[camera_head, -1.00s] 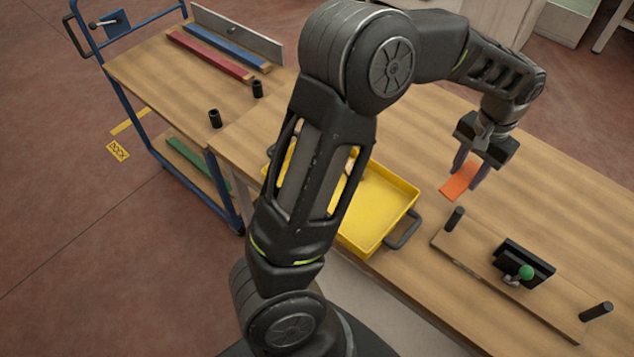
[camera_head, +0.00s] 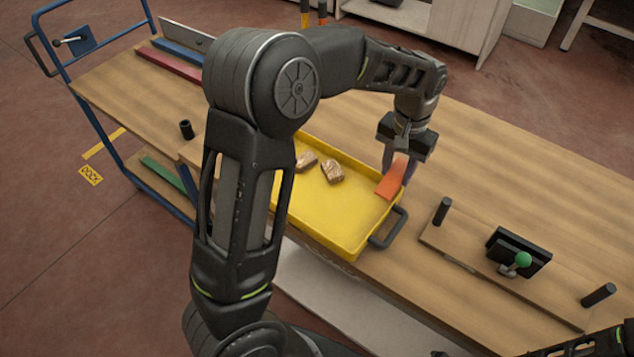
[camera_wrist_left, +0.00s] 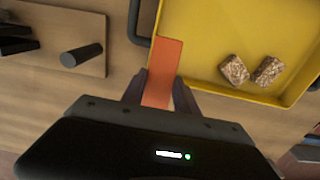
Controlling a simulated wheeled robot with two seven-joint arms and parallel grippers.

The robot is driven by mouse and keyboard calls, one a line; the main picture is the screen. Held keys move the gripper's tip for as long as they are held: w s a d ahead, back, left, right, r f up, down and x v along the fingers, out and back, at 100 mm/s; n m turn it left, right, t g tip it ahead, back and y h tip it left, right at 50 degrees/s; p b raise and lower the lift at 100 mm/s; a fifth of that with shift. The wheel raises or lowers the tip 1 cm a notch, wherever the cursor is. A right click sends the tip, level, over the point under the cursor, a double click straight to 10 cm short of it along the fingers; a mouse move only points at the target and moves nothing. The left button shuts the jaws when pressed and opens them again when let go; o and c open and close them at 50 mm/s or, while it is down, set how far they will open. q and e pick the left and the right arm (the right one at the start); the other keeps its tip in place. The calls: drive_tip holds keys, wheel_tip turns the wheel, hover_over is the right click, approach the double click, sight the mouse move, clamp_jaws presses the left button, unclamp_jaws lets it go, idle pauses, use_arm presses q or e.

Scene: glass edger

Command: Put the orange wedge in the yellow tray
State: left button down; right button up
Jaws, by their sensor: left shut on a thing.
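The orange wedge (camera_head: 392,178) is held in my left gripper (camera_head: 398,172), which is shut on it. In the head view it is at the right end of the yellow tray (camera_head: 345,226), by the rim. In the left wrist view the wedge (camera_wrist_left: 163,72) stands out from between the fingers (camera_wrist_left: 160,88), with its far end over the tray's (camera_wrist_left: 215,30) corner. I cannot tell its exact height above the tray. Part of the tray is hidden behind my left arm in the head view. My right gripper is not clearly in view.
Two brown speckled blocks (camera_head: 331,172) lie in the tray. A dark handle (camera_head: 389,230) sticks out from its right end. To the right, a wooden board (camera_head: 470,246) carries black posts and a green-knobbed clamp (camera_head: 522,259). The bench behind the tray is clear.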

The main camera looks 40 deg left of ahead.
use_arm(q)
drive_tip(key=s+a+r+b, duration=0.25)
drive_tip(key=s+a, duration=0.35)
drive_tip(key=a, duration=0.4)
drive_tip(key=r+b, duration=0.1)
drive_tip(key=r, duration=0.1)
hover_over(314, 197)
drive_tip(key=shift+f, duration=0.15)
drive_tip(key=shift+a+f, duration=0.1)
drive_tip(key=shift+f, duration=3.05)
wheel_tip(314, 197, down, 4)
drive_tip(key=shift+r, duration=0.2)
